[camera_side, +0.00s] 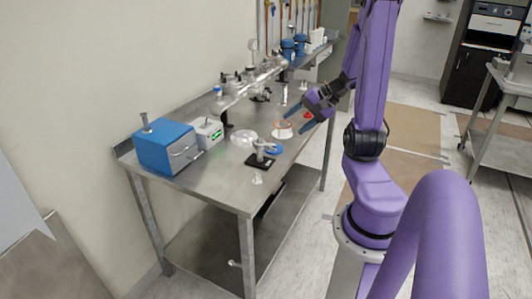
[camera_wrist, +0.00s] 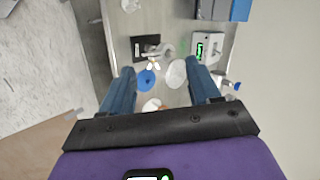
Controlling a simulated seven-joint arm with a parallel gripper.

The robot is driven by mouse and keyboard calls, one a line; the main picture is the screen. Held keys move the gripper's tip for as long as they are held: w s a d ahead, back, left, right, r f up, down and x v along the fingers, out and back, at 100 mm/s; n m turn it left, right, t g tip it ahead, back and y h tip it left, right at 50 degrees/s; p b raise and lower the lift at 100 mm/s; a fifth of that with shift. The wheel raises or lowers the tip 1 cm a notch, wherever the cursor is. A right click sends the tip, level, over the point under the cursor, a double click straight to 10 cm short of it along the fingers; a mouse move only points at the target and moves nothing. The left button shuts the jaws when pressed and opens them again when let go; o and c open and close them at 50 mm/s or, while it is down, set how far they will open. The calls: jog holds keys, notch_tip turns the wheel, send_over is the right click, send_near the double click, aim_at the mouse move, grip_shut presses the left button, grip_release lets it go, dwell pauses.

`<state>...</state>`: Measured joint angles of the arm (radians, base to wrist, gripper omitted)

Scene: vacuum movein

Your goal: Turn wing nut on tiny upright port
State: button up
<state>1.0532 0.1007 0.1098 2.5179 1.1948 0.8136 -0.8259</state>
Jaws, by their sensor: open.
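A small metal port assembly (camera_side: 262,148) stands on a black base plate (camera_side: 258,163) near the front edge of the steel table. In the wrist view the black base (camera_wrist: 140,43) lies beyond the fingertips, with pale fitting parts (camera_wrist: 154,60) at its lower right. These may include the wing nut, but it is too small to tell. My gripper (camera_side: 295,121) is open and empty, above the table and behind the port in the side view. In the wrist view its blue fingers (camera_wrist: 160,67) stand apart on either side, with the port between their lines of sight.
A blue disc (camera_side: 274,148), a clear round dish (camera_side: 242,138) and a white dish (camera_side: 282,133) lie close to the port. A blue box (camera_side: 165,147) and a green-display controller (camera_side: 208,133) stand left.

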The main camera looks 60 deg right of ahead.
jog(key=a+n+g+y, duration=0.3)
jog(key=a+n+g, duration=0.4)
jog(key=a, duration=1.4)
jog(key=shift+a+r+n+y, duration=0.3)
jog(key=shift+a+r+n, duration=0.1)
jog(key=shift+n, duration=2.3)
jog(key=r+m+t, duration=0.2)
jog(key=m, duration=0.6)
send_over(272, 144)
jog(key=s+a, duration=0.4)
jog(key=a, duration=0.4)
jog(key=s+d+f+m+t+h, duration=0.1)
jog(key=s+d+m, duration=0.2)
jog(key=d, duration=0.6)
jog(key=s+d+m+t, duration=0.1)
jog(key=s+d+m, duration=0.15)
jog(key=d, duration=0.55)
jog(key=shift+m, duration=0.25)
jog(key=x, duration=1.7)
jog(key=shift+w+d+f, duration=0.1)
jog(key=shift+w+d, duration=0.05)
jog(key=shift+w, duration=0.35)
